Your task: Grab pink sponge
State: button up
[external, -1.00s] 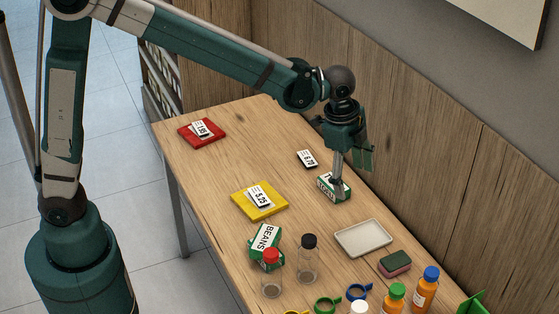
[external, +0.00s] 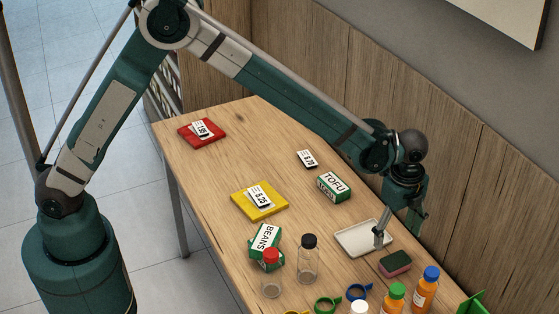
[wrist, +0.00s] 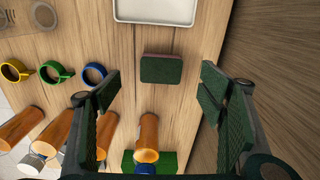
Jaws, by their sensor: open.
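The sponge (external: 395,263) lies on the table near its right edge, with a dark green top and a pink lower layer. In the wrist view the sponge (wrist: 161,69) shows its dark face, beyond and between my open fingers. My gripper (external: 381,238) hangs above the right end of the white tray, just behind the sponge in the external view. In the wrist view my gripper (wrist: 165,110) has its fingers wide apart with nothing held between them.
The white tray (external: 350,238) lies beside the sponge. Orange bottles (external: 425,290) stand close on its other side, with coloured rings (external: 327,305) nearby. A tofu box (external: 333,187) lies farther back. The wooden wall (external: 470,190) runs along the right.

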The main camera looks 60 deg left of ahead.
aim_at(396, 260)
jog(key=shift+w+d+f+m, duration=0.2)
jog(key=shift+d+f+m, duration=0.1)
jog(key=shift+d+f, duration=0.75)
jog(key=shift+a, duration=0.1)
jog(key=shift+f, duration=1.3)
jog(key=shift+a+f+b, duration=0.1)
jog(key=shift+f+b, duration=0.6)
jog(key=shift+f, duration=1.95)
jog(key=c, duration=0.7)
